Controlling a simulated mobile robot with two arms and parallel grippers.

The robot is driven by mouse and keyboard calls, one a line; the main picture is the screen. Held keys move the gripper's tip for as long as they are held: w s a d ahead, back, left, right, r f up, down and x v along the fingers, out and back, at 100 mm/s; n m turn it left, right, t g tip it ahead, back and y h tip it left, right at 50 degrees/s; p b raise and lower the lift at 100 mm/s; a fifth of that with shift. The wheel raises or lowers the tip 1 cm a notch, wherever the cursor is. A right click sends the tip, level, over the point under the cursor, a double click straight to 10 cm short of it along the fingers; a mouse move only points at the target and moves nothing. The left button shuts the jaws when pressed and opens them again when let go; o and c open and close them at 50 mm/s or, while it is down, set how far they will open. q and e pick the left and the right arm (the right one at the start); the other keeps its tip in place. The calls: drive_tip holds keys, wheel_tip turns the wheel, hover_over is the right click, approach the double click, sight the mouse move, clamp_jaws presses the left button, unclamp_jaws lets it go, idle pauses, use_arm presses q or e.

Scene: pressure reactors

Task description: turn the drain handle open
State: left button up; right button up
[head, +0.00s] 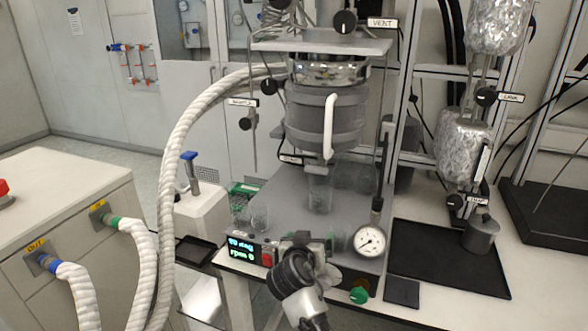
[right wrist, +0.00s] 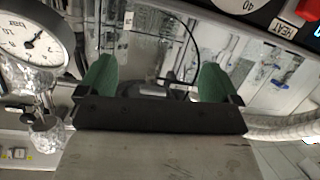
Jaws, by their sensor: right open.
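The pressure reactor vessel (head: 310,115), a grey jacketed cylinder with a white curved handle (head: 329,125) on its front, hangs above a grey base plate. A small label (head: 290,158), too small to read, is at its lower left; a drain handle cannot be clearly told apart there. A clear beaker (head: 319,190) is under the vessel. My right gripper (head: 305,240) is at the front edge of the base, low and in front of the vessel. In the right wrist view its green fingers (right wrist: 158,80) are wide apart, with nothing held between them. My left gripper is not in view.
A pressure gauge (head: 369,241) stands to the right of my right gripper, with a green knob (head: 358,295) below it. A lit control box (head: 247,250) is to the left. A thick white hose (head: 180,150) arcs past the left side. A black tray (head: 450,262) lies on the right.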

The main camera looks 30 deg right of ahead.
sight(315, 171)
drive_tip(key=w+d+r+m+t+h, duration=0.1)
drive_tip(key=w+r+m+h, duration=0.3)
drive_tip(key=r, duration=0.7)
drive_tip(key=shift+n+y, duration=0.4)
drive_tip(key=shift+n, duration=0.3)
drive_tip(key=p+x, duration=0.1)
drive_tip(key=x, duration=0.2)
drive_tip(key=p+x, duration=0.1)
drive_tip(key=x, duration=0.3)
drive_tip(key=w+x, duration=0.1)
drive_tip(key=x, duration=0.2)
drive_tip(key=shift+w+a+r+p, duration=0.1)
drive_tip(key=shift+a+r+p, duration=0.15)
drive_tip(key=shift+p, duration=0.15)
drive_tip(key=shift+w+d+f, duration=0.1)
drive_tip(key=shift+w+d, duration=0.3)
drive_tip(key=shift+d, duration=0.15)
drive_tip(key=c, duration=0.9)
